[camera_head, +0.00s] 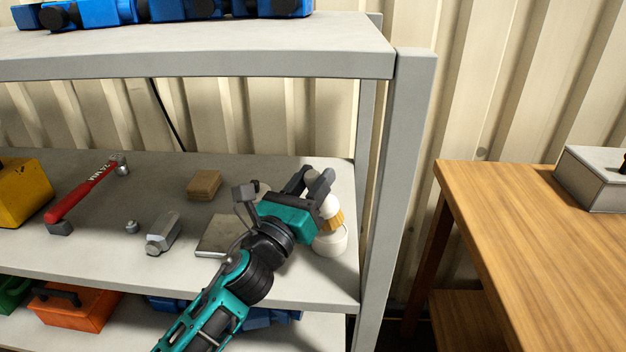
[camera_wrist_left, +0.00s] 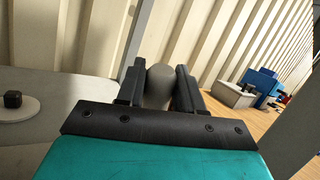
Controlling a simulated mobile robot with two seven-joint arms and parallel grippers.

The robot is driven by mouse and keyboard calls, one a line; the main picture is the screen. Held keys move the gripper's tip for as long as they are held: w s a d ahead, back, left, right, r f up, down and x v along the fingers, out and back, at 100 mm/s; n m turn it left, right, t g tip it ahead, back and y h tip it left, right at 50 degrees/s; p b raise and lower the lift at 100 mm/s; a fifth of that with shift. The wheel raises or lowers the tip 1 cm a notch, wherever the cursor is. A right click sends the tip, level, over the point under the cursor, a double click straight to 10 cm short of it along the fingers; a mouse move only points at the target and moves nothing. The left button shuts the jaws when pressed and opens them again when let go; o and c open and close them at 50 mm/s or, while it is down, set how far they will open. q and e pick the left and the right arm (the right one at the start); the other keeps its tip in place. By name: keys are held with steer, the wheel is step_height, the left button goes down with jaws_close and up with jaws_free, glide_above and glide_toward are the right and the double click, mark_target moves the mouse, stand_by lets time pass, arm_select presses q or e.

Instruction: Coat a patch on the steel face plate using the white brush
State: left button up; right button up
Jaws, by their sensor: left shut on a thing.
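My left gripper (camera_head: 318,180) reaches over the right end of the middle shelf. Its fingers are closed around a pale, round-ended upright piece, which shows grey between them in the left wrist view (camera_wrist_left: 160,84). In the head view, a white piece with a tan band (camera_head: 336,219) shows just below the fingers, above a rounded white base (camera_head: 331,243). It looks like the white brush, but my gripper partly hides it. A flat grey square plate (camera_head: 217,236), likely the steel face plate, lies on the shelf left of my gripper, partly covered by my arm. My right gripper is out of view.
The middle shelf (camera_head: 100,255) also holds a red-handled hammer (camera_head: 88,190), a metal block (camera_head: 163,232) and a brown block (camera_head: 204,185). A grey post (camera_head: 396,180) stands close right of my gripper. A wooden table (camera_head: 530,230) stands beyond it.

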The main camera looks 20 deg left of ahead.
arm_select(q)
steer(key=shift+r+p, duration=0.3)
steer(key=shift+r, duration=0.45)
steer(key=shift+r+p, duration=0.3)
steer(key=shift+p, duration=0.05)
step_height(320, 180, up, 3)
steer(key=p, duration=0.3)
steer(key=shift+r, duration=0.1)
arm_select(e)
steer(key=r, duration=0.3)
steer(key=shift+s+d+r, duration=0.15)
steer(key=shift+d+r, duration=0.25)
